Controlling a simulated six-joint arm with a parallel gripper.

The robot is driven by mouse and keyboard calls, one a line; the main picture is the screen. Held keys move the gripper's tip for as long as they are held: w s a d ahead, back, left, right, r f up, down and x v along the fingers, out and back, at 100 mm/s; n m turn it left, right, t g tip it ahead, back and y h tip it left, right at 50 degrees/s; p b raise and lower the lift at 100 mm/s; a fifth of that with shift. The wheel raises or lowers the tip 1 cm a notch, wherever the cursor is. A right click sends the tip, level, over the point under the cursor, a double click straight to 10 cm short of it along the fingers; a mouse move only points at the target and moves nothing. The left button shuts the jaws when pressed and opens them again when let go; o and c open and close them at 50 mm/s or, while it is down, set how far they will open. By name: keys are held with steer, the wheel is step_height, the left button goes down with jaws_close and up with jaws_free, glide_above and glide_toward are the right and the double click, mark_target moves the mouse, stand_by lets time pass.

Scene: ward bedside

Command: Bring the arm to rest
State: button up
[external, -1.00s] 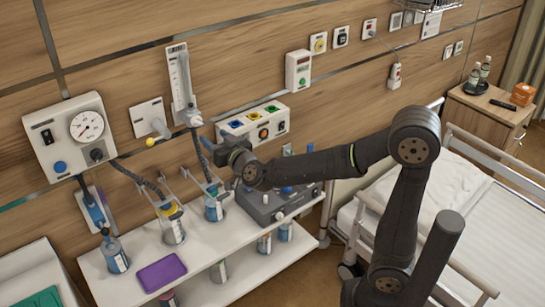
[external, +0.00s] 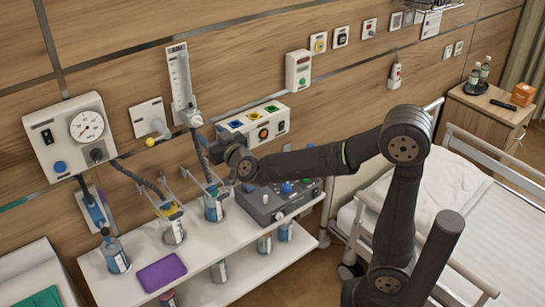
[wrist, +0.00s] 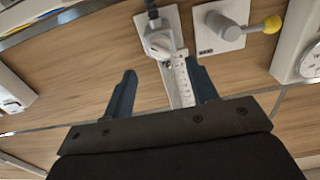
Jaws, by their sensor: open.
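My gripper (external: 212,147) is at the end of my arm, up near the wood-panelled wall above the white shelf unit. In the wrist view its two blue-grey fingers (wrist: 163,80) stand wide apart with nothing held between them. The white flowmeter (wrist: 180,82) on the wall shows between the fingers, behind them. In the external view the flowmeter (external: 181,80) is up and left of my gripper. The fingers are small and partly hidden by my wrist in the external view.
A white panel with coloured sockets (external: 253,125) is close behind my gripper. Below are bottles (external: 214,208), a grey device (external: 270,208) and a purple pad (external: 161,272). A gauge panel (external: 72,135) is at left. The bed (external: 495,230) lies right.

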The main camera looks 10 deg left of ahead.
steer(key=s+d+m, duration=0.7)
steer(key=m, duration=0.1)
steer(key=shift+s+d, duration=0.3)
stand_by(0.5)
steer(key=shift+o, duration=0.5)
